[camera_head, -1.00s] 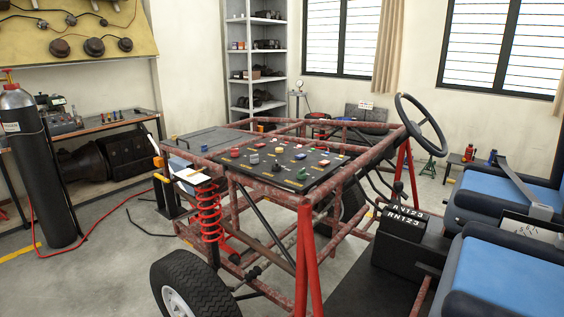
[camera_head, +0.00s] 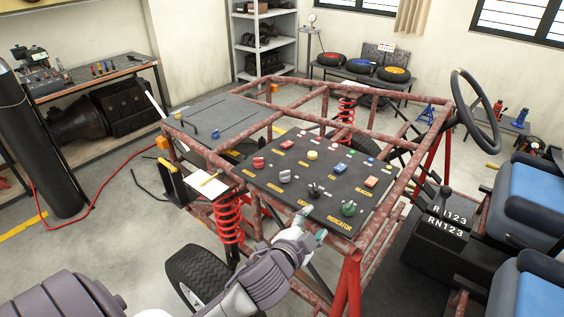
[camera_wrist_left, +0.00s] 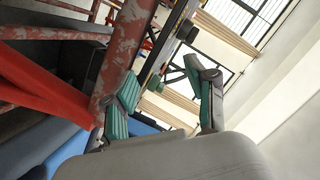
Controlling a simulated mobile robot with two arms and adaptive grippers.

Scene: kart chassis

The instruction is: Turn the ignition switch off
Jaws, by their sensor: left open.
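The black control panel (camera_head: 275,190) lies on the red tubular chassis, with several coloured knobs and switches. I cannot tell for sure which is the ignition switch, as most labels are too small to read. A black switch (camera_head: 316,190) and a green knob (camera_head: 348,208) sit near the panel's front edge. A red knob (camera_head: 258,163) is on its left side. My left gripper (camera_head: 313,225) is open and empty at the front edge, just short of the black switch. The left wrist view shows its two teal fingers apart (camera_wrist_left: 163,75), beside a chassis tube. My right gripper is out of view.
Rusty red frame tubes (camera_head: 225,165) surround the panel. A steering wheel (camera_head: 476,110) and blue seats (camera_head: 535,195) are at the right. A red spring (camera_head: 229,218) and front wheel (camera_head: 198,280) stand left of my gripper. A gas cylinder (camera_head: 40,150) stands far left.

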